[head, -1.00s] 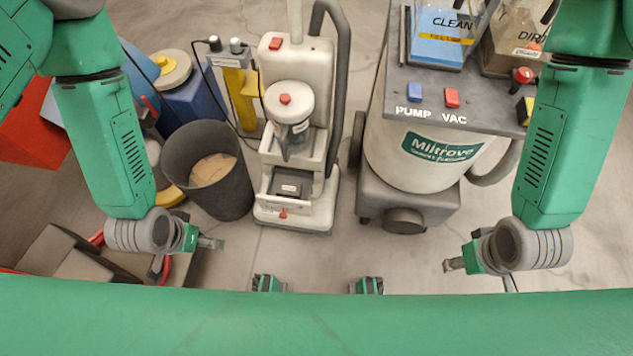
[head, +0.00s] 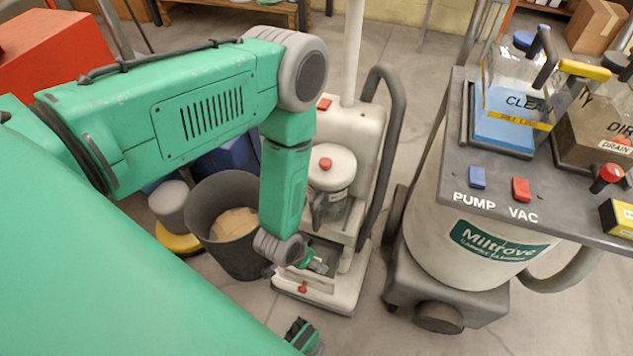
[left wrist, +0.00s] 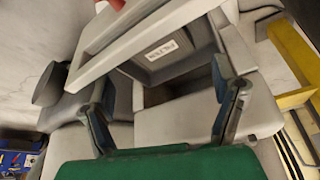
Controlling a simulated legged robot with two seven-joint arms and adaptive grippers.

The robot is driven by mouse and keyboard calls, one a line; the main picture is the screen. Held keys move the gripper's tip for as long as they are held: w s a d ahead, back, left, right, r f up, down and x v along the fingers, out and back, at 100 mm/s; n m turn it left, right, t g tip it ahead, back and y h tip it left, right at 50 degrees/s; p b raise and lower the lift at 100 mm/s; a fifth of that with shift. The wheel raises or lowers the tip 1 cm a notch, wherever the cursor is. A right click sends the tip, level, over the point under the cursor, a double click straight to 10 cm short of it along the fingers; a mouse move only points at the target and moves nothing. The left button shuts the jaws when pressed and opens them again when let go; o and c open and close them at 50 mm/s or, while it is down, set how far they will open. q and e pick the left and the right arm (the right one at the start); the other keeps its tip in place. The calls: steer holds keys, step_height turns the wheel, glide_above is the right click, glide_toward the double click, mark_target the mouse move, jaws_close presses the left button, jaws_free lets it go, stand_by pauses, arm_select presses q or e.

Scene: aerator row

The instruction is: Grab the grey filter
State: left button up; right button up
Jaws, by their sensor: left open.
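The grey filter (left wrist: 168,48) sits in the open bay of the pale upright floor machine (head: 350,140). Its white label reads FILTER, upside down in the left wrist view. My left gripper (left wrist: 165,82) is open and empty, its two fingers spread apart in front of the bay, with the filter between and beyond the tips. In the head view my left gripper (head: 318,265) is at the low front of the machine and, with the wrist, hides much of the bay. Whether a finger touches the bay's frame I cannot tell.
A dark bin (head: 225,225) stands close to the left of the machine. The grey Miltrove cleaning unit (head: 470,240) with its tanks stands to the right. A pale frame bar (left wrist: 140,35) crosses beside the filter. Bare floor (head: 375,330) lies in front.

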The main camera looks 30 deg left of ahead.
arm_select(q)
steer(key=shift+b+x, duration=0.4)
steer(key=shift+x, duration=0.8)
steer(key=b+x, duration=0.2)
steer(key=x, duration=0.1)
steer(key=shift+f, duration=0.4)
steer(key=shift+w+f, duration=0.2)
steer(key=shift+f, duration=0.1)
steer(key=c, duration=0.7)
